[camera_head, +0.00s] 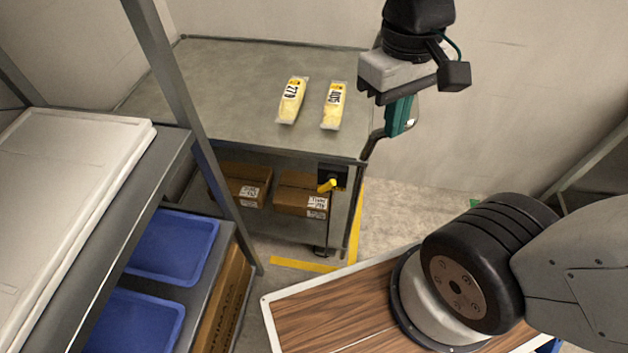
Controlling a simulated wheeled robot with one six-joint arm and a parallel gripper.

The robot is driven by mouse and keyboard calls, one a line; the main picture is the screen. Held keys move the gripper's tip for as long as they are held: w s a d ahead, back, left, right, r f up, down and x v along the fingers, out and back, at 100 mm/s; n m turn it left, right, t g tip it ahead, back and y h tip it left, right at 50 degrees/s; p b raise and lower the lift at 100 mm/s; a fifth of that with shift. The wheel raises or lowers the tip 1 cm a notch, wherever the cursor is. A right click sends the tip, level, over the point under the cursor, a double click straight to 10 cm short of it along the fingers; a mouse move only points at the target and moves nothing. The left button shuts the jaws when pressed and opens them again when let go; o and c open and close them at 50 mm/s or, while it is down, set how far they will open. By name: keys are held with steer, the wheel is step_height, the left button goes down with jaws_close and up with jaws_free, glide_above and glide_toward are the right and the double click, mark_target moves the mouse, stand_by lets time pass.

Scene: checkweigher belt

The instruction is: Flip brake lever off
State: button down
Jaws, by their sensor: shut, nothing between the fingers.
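The brake lever (327,186) has a yellow grip. It sits at a dark plate (341,174) under the front right corner of the grey table (230,85). The grip points to the left and slightly down in the picture. My gripper (367,151) hangs from the top of the picture, beside the table's right edge. Its dark fingers are shut and hold nothing. They appear above and right of the lever, apart from it. The fingers are small and partly overlap, so their exact distance from the lever is hard to tell.
Two yellow packs, labelled 279 (291,100) and 405 (333,106), lie on the table. Cardboard boxes (299,196) stand on its lower shelf. A rack with blue trays (172,246) and a grey post (180,100) stands at left. Yellow floor tape (303,265) runs by the table.

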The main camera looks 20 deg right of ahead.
steer(key=w+a+f+n+h, duration=0.5)
steer(key=w+a+f+n, duration=0.7)
steer(key=f, duration=0.7)
steer(key=w+a, duration=0.3)
steer(key=w, duration=0.1)
steer(key=shift+w+a+n+g, duration=0.25)
steer(key=shift+n+g, duration=0.05)
steer(key=shift+n, duration=0.1)
steer(key=shift+f, duration=0.2)
glide_toward(320, 188)
steer(key=x, duration=0.5)
steer(key=shift+a+f, duration=0.2)
steer(key=shift+f, duration=0.1)
steer(key=shift+s+d+f, duration=0.15)
steer(key=shift+d+f, duration=0.15)
steer(key=shift+d, duration=0.1)
steer(key=shift+d+f+h, duration=0.1)
steer(key=shift+d+h, duration=0.05)
steer(key=shift+h, duration=0.15)
